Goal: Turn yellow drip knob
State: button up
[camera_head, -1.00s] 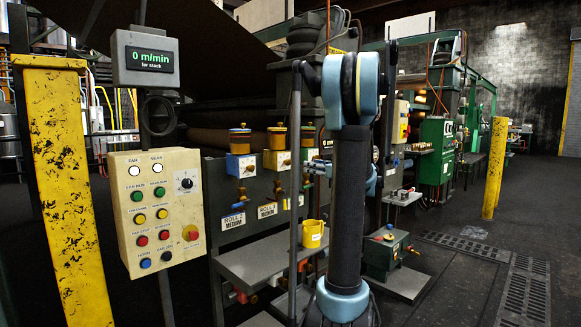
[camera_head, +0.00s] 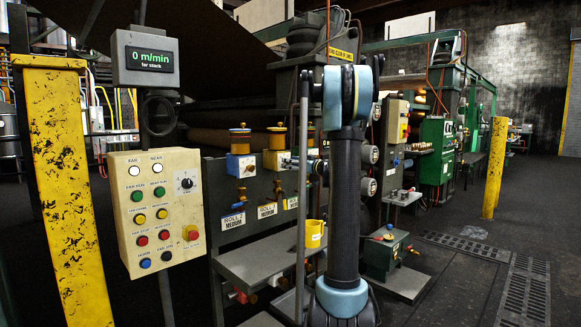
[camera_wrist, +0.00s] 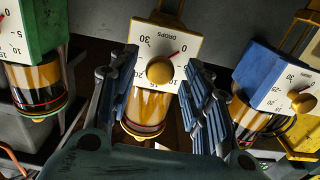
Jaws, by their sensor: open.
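The yellow drip knob (camera_wrist: 160,70) is on the cream drip block (camera_wrist: 184,42), which has a drops scale and a red pointer. An amber glass cup (camera_wrist: 148,108) sits on the block's other side. My gripper (camera_wrist: 161,57) is open, its two ribbed fingers on either side of the knob in the wrist view, with gaps to it. I cannot tell how far the fingertips are from the block face.
A blue drip block (camera_wrist: 268,80) is close on the right in the wrist view, a green one (camera_wrist: 30,28) on the left. Below them in the head view are a grey shelf (camera_head: 262,257) and a yellow cup (camera_head: 313,233). A button panel (camera_head: 157,211) stands left.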

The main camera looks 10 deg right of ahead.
jog(key=shift+c, duration=0.2)
jog(key=c, duration=1)
jog(key=shift+a, duration=0.15)
